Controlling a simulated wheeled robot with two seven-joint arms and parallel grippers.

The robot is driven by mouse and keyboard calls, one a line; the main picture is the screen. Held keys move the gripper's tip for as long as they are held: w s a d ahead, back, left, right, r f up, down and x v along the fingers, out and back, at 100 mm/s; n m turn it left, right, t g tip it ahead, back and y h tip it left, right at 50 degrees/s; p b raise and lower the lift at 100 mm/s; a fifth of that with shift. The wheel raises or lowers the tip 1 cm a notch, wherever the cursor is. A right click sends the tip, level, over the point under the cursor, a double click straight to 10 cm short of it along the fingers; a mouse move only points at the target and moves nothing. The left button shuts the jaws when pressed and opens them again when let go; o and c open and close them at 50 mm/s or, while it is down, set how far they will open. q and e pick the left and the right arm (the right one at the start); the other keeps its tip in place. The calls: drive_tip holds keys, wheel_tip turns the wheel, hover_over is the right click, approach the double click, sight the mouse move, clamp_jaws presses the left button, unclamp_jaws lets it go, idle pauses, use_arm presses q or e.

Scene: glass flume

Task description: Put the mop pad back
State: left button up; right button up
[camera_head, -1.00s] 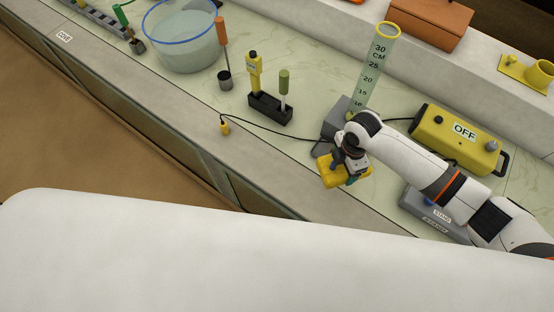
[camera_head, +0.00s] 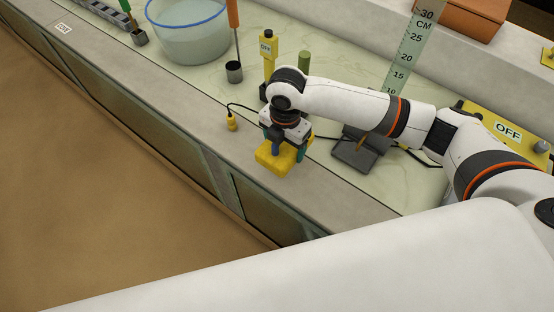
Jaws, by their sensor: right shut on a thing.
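The mop pad appears to be the yellow block (camera_head: 274,163) in the camera_head view. My right gripper (camera_head: 285,145) points down and is shut on it, with dark, blue and teal finger parts against the block's top. The block is over the front strip of the counter; I cannot tell whether it touches the surface. My right arm hides part of the counter behind it. My left gripper is not in view.
A yellow plug (camera_head: 232,123) on a black cable lies just left of the block. A grey stand (camera_head: 357,150) and green ruler (camera_head: 408,55) are to the right. Behind are a yellow bottle (camera_head: 268,50), dark cup (camera_head: 234,72) and water basin (camera_head: 188,38). The counter's front edge is close.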

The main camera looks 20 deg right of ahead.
wheel_tip(320, 180, down, 2)
drive_tip(key=shift+f, duration=2.15)
drive_tip(key=shift+f, duration=0.1)
drive_tip(key=o, duration=1)
wheel_tip(320, 180, up, 12)
drive_tip(key=shift+r, duration=0.15)
